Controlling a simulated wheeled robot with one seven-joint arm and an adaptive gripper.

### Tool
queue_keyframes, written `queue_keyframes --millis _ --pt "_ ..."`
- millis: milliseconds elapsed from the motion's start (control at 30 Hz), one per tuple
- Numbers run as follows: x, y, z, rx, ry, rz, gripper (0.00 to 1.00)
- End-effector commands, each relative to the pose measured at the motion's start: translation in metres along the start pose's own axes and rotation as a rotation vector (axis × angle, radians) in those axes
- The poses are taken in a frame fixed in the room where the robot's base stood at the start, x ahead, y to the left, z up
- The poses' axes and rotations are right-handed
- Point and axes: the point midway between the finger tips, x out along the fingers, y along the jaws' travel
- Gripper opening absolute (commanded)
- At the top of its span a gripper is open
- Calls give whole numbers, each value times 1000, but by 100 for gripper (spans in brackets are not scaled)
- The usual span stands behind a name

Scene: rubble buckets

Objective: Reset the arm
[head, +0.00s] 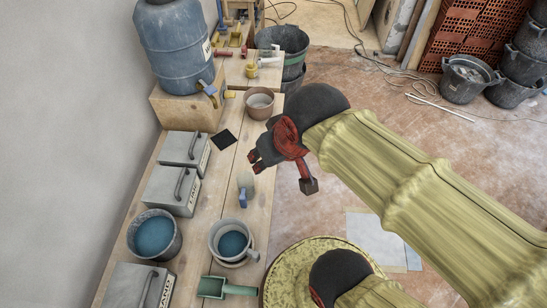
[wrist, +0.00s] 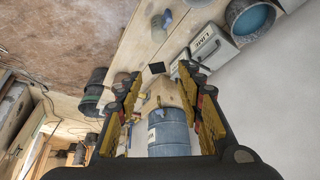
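My gripper (head: 281,172) hangs over the right edge of the wooden bench (head: 226,185) in the head view, at the end of my arm in its yellow-green sleeve. Its dark fingertips are spread apart with nothing between them. In the wrist view my gripper (wrist: 157,76) also shows open and empty, with two yellow and black fingers. Between them, further off, appear the blue water barrel (wrist: 168,132) and part of the wooden box under it. No object is held.
The bench holds grey lidded boxes (head: 171,188), a bucket of blue liquid (head: 154,237), a jug (head: 233,241), a green scoop (head: 228,288), a blue-handled tool (head: 245,190) and a brown pot (head: 260,104). Black buckets (head: 467,79) stand on the floor. Floor right of the bench is mostly clear.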

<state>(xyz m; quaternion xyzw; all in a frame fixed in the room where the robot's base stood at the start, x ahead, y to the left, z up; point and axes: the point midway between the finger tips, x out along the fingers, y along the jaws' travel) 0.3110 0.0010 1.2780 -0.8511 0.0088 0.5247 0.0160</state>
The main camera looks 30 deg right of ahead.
Motion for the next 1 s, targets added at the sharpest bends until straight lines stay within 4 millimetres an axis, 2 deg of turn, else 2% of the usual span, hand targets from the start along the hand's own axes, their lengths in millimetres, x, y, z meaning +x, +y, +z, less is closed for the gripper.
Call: queue_keyframes --millis 133,500,667,900,1000 --pt "-14 2 10 -32 25 1 37" --pt "-13 2 12 -37 27 2 37" --pt "5 2 21 -37 27 1 37" --pt "46 3 41 -37 26 1 37" --pt "53 3 45 -37 26 1 37"
